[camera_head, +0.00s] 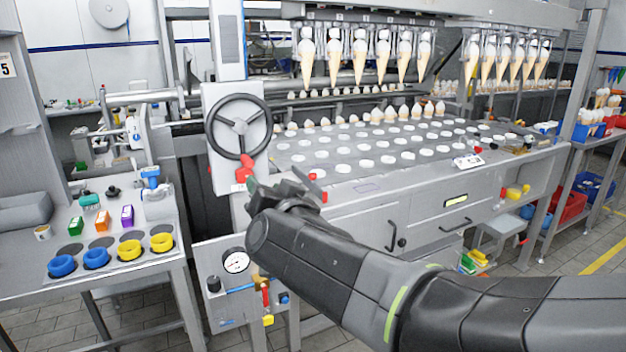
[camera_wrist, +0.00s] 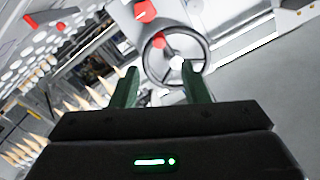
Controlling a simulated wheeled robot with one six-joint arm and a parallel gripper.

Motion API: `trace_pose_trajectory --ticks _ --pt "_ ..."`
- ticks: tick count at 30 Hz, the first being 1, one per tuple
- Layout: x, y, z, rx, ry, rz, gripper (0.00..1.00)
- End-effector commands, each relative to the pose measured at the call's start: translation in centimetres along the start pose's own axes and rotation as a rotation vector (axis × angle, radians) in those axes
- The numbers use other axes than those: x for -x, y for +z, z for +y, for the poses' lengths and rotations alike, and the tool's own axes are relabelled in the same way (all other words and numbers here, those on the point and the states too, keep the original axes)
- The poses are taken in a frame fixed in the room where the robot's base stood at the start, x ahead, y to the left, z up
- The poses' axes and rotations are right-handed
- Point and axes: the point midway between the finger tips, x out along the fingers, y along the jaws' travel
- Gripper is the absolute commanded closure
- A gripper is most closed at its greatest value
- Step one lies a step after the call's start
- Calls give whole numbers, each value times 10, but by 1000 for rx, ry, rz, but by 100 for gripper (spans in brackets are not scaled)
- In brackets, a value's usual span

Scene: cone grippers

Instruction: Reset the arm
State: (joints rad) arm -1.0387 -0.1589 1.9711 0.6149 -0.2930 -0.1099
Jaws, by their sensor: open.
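My arm reaches in from the lower right of the head view, and my gripper (camera_head: 282,186) is in front of the machine, just below the black handwheel (camera_head: 239,127). In the wrist view my gripper (camera_wrist: 158,86) shows two dark green fingers spread apart with nothing between them. The handwheel also shows in the wrist view (camera_wrist: 149,62), beyond the fingertips. A red knob (camera_head: 246,166) is close by the gripper in the head view. Part of the gripper is hidden behind my own wrist.
The machine's deck (camera_head: 345,183) with rows of white discs lies right of the gripper. Cones (camera_head: 358,62) hang above it. A side table (camera_head: 110,262) at left holds blue and yellow rings and small boxes. A pressure gauge panel (camera_head: 235,261) is below the gripper.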

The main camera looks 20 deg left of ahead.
Motion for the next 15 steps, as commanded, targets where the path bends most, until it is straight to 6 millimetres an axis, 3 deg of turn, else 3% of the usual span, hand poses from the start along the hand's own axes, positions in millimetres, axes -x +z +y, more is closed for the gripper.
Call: trace_pose_trajectory --ticks 15 --pt "-5 1 0 1 0 0 58"
